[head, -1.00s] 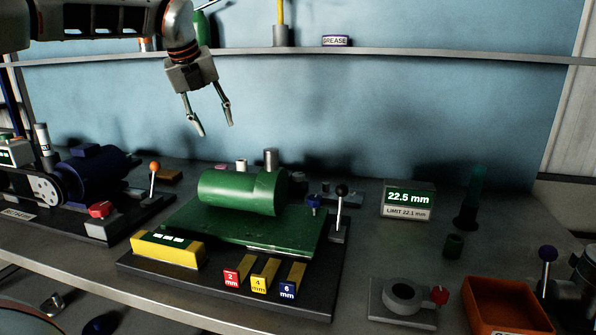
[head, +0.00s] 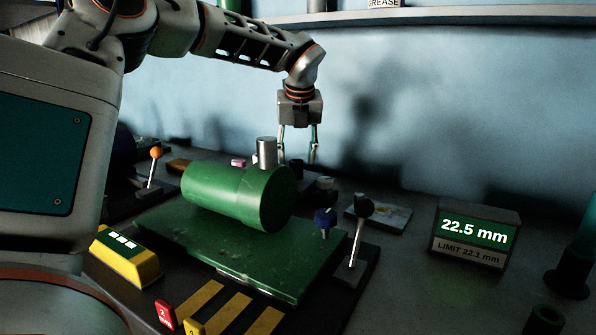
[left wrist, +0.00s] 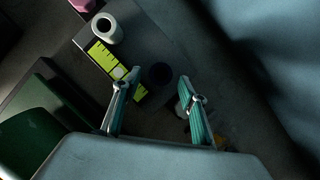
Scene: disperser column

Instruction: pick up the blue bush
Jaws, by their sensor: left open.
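My left gripper (head: 299,160) hangs with its fingers down behind the green cylinder. In the left wrist view its two fingers (left wrist: 158,86) are apart and hold nothing. A small dark round piece (left wrist: 160,73) lies between and beyond the fingertips there; it may be the blue bush, but its colour is too dark to be sure. My right gripper is not in view.
The green cylinder (head: 235,195) lies on a green plate (head: 270,268). A black-knobbed lever (head: 358,232) and a display (head: 474,235) stand to the right. A white bush (left wrist: 106,28) and a yellow-green scale (left wrist: 106,58) show in the wrist view.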

